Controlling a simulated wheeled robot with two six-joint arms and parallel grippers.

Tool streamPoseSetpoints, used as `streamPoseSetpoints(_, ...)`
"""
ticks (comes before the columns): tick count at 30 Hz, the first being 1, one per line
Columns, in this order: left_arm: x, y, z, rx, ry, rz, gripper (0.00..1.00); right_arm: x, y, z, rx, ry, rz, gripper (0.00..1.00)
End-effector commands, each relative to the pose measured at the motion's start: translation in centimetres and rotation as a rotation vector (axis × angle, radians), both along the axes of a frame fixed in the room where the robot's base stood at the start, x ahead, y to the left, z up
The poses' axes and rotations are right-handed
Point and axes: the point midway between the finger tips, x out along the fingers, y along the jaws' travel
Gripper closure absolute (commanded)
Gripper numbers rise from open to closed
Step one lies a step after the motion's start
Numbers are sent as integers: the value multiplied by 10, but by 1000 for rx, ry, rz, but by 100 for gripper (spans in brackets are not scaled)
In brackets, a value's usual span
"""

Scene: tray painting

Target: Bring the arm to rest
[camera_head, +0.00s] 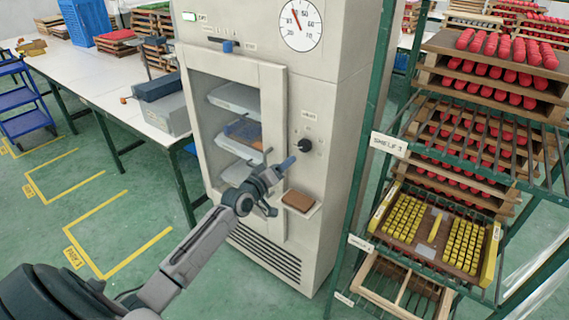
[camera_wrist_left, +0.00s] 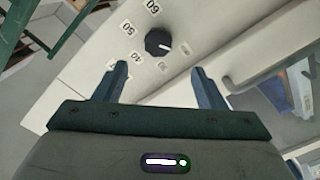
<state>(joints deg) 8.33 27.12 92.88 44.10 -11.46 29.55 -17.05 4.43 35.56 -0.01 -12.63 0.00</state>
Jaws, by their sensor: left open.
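My left arm reaches up from the lower left in the head view. My left gripper (camera_head: 280,188) is in front of the grey cabinet (camera_head: 345,90), below and left of its black knob (camera_head: 305,145). In the left wrist view the gripper (camera_wrist_left: 160,85) is open, with nothing between its two fingers. The black knob (camera_wrist_left: 158,42) shows beyond the fingertips, apart from them, with printed numbers around it. My right gripper is not in view.
A cabinet door with a window (camera_head: 275,100) shows trays inside. A small ledge with a brown block (camera_head: 298,200) is below the knob. A green rack (camera_head: 372,130) with trays of red and yellow pieces stands at the right. A long white table (camera_head: 90,75) is at the left.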

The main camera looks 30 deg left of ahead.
Motion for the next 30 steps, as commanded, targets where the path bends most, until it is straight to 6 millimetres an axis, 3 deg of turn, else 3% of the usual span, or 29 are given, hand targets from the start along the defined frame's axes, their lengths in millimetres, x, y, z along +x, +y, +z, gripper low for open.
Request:
streamPoseSetpoints(3,0,0,0,0,0,0,36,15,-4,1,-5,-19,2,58)
streamPoseSetpoints(7,0,0,-2,1,3,1,36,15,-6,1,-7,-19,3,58)
streamPoseSetpoints(11,-4,3,-35,24,46,17,36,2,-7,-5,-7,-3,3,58)
streamPoseSetpoints(14,-13,9,-93,68,125,41,36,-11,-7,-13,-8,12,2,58)
streamPoseSetpoints(20,-57,16,-241,203,342,73,36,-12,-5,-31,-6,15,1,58)
streamPoseSetpoints(24,-104,14,-338,297,498,66,36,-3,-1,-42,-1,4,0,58)
streamPoseSetpoints(26,-128,12,-378,337,563,57,36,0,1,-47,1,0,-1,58)
streamPoseSetpoints(30,-192,3,-465,426,719,17,36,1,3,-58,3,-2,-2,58)
